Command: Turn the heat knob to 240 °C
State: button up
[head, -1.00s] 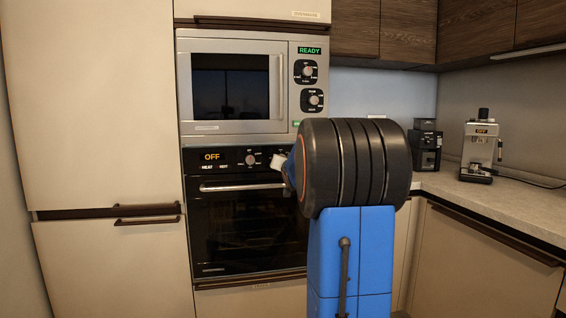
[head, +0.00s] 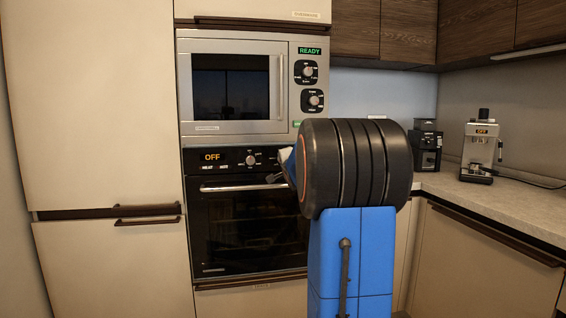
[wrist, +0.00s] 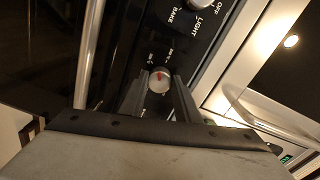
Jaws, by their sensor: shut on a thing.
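The oven's heat knob (wrist: 159,80) is a small pale round knob with a red mark, on the black control panel in the wrist view. My gripper (wrist: 160,88) has one dark finger on each side of it and is shut on it. The printed numbers around the knob are too small and blurred to read. In the head view my gripper (head: 276,177) shows only as a small dark part at the panel's right, and my arm hides the heat knob. The oven display (head: 212,157) reads OFF in orange.
A second oven knob (head: 250,160) sits left of my gripper; in the wrist view this knob (wrist: 201,3) has OFF, LIGHT and BAKE labels. The oven handle (head: 240,187) runs just below the panel. A microwave (head: 230,86) is above, its display reading READY.

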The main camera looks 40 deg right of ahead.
jog(key=shift+f+m, duration=0.1)
jog(key=shift+m, duration=2.2)
jog(key=o, duration=1)
jog(key=shift+o, duration=0.2)
jog(key=shift+s, duration=0.1)
jog(key=v, duration=1.7)
jog(key=shift+s, duration=0.1)
